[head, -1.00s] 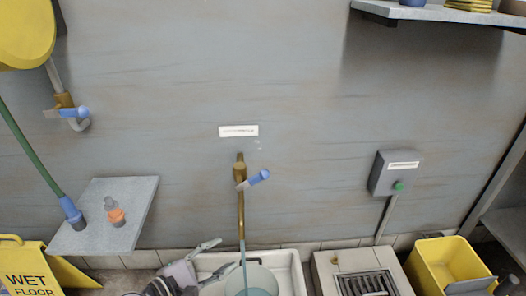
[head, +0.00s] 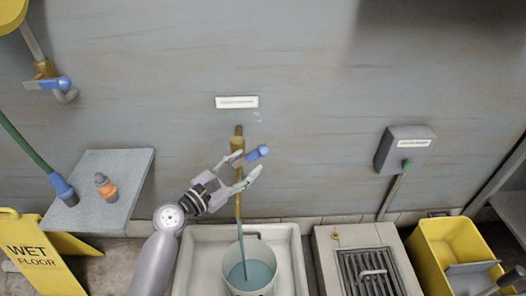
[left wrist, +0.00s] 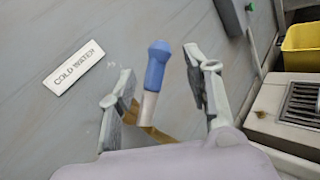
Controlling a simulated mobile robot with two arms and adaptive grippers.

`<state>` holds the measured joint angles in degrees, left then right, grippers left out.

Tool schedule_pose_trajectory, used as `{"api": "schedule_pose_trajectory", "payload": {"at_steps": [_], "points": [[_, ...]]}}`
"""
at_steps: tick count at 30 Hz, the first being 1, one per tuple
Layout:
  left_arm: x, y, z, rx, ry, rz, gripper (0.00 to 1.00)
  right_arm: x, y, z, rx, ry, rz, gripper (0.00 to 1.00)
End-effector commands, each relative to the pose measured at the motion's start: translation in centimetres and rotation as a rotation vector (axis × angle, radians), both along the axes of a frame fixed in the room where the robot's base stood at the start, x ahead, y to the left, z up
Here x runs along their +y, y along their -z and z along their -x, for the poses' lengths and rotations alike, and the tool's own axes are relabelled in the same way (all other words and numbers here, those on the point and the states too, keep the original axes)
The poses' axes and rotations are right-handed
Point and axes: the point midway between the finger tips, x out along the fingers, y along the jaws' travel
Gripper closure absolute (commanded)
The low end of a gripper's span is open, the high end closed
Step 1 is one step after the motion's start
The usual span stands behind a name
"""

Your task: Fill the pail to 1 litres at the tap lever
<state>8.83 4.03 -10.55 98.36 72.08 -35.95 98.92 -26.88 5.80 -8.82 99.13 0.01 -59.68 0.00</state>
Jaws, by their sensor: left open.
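The brass tap (head: 238,143) is on the wall with its blue-ended lever (head: 257,153) pointing right. A thin stream of water falls from the spout into the pale pail (head: 237,285), which stands in the white sink. Bluish water (head: 252,272) lies in the pail; I cannot read its level. My left gripper (head: 249,163) is open at the lever. In the left wrist view the blue lever tip (left wrist: 157,62) is between the open fingers (left wrist: 160,70), with no clear grip on it. My right gripper is not in view.
The white sink (head: 292,262) stands below the tap. A floor drain grate (head: 368,272) and a yellow bucket (head: 428,262) are to the right. A grey shelf (head: 125,168) with an orange-banded item (head: 106,188) and a yellow wet floor sign (head: 38,255) are left. A "COLD WATER" label (left wrist: 73,69) is on the wall.

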Motion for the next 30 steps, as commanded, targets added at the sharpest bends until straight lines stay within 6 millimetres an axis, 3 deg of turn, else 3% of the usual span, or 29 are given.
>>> {"api": "schedule_pose_trajectory", "payload": {"at_steps": [6, 12, 24, 30], "points": [[-3.2, 0.0, -3.3, -0.001, 0.001, 0.002, 0.54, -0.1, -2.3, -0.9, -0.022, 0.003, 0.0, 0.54], [-4.8, 0.1, -5.0, -0.001, -0.001, 0.0, 0.54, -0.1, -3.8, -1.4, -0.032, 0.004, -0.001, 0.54], [-5.3, 0.0, -5.5, 0.0, 0.0, -0.001, 0.54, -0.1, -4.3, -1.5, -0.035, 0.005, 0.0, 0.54], [-5.3, 0.0, -5.5, 0.0, 0.0, -0.001, 0.67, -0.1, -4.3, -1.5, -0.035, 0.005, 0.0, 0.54]]}}
